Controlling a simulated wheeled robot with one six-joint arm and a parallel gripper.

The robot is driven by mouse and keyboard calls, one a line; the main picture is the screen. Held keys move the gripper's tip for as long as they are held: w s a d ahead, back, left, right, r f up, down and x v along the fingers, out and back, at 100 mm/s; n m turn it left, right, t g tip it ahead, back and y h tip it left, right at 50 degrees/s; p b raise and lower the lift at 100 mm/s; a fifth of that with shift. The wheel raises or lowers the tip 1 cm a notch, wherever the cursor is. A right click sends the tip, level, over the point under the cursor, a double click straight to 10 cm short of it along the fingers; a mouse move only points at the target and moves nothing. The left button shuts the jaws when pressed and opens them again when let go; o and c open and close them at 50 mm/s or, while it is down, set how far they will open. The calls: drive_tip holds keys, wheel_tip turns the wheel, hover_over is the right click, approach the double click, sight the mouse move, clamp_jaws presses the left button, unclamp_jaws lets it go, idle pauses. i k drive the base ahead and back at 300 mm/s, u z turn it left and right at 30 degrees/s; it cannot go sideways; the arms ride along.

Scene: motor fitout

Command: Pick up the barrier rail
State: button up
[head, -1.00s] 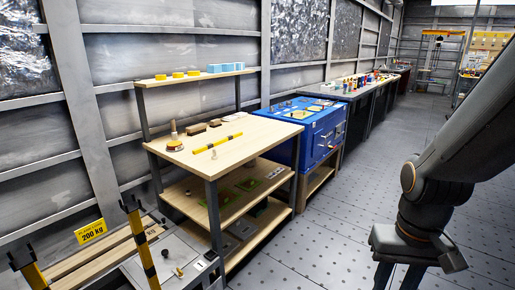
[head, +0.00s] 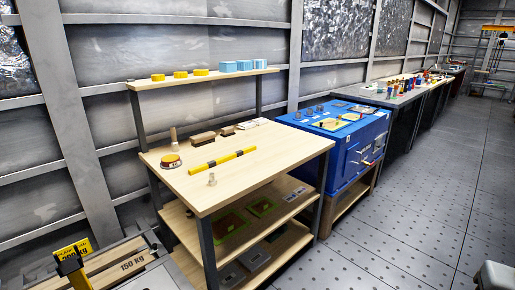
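The barrier rail (head: 222,160) is a thin yellow bar with black bands. It lies flat on the wooden top of the workbench (head: 262,171), near its middle, with clear wood around it. In the head view only a grey piece of my arm shows at the bottom right corner. My gripper is out of the picture, so its state and what it may hold are hidden.
On the bench are a round base (head: 171,161), a small pale peg (head: 212,179) and brown blocks (head: 202,139). A raised shelf (head: 205,80) holds yellow and blue pieces. A blue cabinet (head: 345,150) stands right of the bench. The floor (head: 420,190) at right is open.

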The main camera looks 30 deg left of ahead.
sight(195, 170)
drive_tip(key=u, duration=0.05)
drive_tip(key=i, duration=1.55)
drive_tip(key=u, duration=0.9)
drive_tip(key=i, duration=0.8)
drive_tip(key=u, duration=1.45)
drive_tip(key=i, duration=0.6)
drive_tip(key=u, duration=0.45)
